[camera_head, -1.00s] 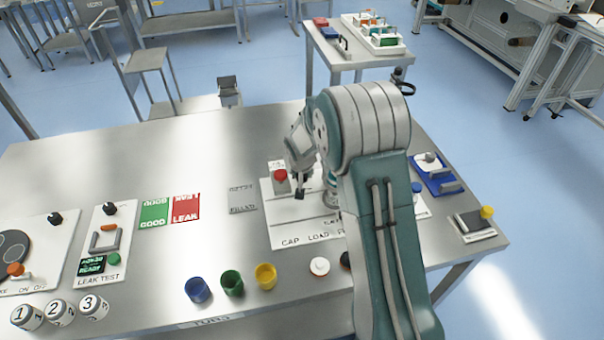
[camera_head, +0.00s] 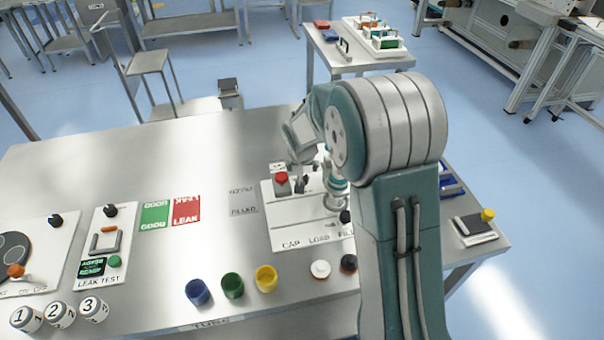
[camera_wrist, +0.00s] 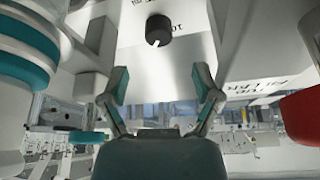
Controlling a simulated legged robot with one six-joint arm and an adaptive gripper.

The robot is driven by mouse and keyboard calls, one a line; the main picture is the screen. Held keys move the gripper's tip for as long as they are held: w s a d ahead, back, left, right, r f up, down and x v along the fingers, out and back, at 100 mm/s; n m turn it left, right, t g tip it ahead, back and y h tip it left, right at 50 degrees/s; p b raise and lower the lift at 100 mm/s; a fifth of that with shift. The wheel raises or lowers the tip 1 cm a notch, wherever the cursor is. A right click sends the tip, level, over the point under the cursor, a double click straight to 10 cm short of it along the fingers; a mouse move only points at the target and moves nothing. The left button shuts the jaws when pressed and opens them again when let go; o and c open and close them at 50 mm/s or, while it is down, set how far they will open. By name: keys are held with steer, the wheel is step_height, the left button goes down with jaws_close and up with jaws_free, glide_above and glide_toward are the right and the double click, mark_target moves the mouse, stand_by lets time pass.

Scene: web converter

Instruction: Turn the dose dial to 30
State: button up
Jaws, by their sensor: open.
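In the wrist view a black round knob (camera_wrist: 158,30) with a pale pointer mark stands on a white panel, with small print beside it that I cannot fully read; it looks like the dose dial. My gripper (camera_wrist: 160,84) is open and empty, its two fingers spread below the knob in the picture and apart from it. In the head view a black knob (camera_head: 345,216) shows at the right of the white CAP / LOAD / FILL panel (camera_head: 283,228), partly covered by my arm. I cannot read its setting.
A red button (camera_head: 281,178) stands on the panel, close to my wrist. Blue (camera_head: 197,292), green (camera_head: 232,285) and yellow (camera_head: 266,279) cups line the front edge beside a white cap (camera_head: 320,269) and a black cap (camera_head: 348,263). The leak tester (camera_head: 104,262) is left.

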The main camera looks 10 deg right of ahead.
steer(key=shift+v, duration=2.35)
steer(key=s+d+r+n, duration=0.1)
steer(key=s+r, duration=1.2)
steer(key=s, duration=0.3)
steer(key=s+r+n+t+y, duration=0.1)
steer(key=s+r, duration=0.1)
steer(key=s, duration=1.3)
steer(key=shift+s+n, duration=0.15)
steer(key=shift+n, duration=0.15)
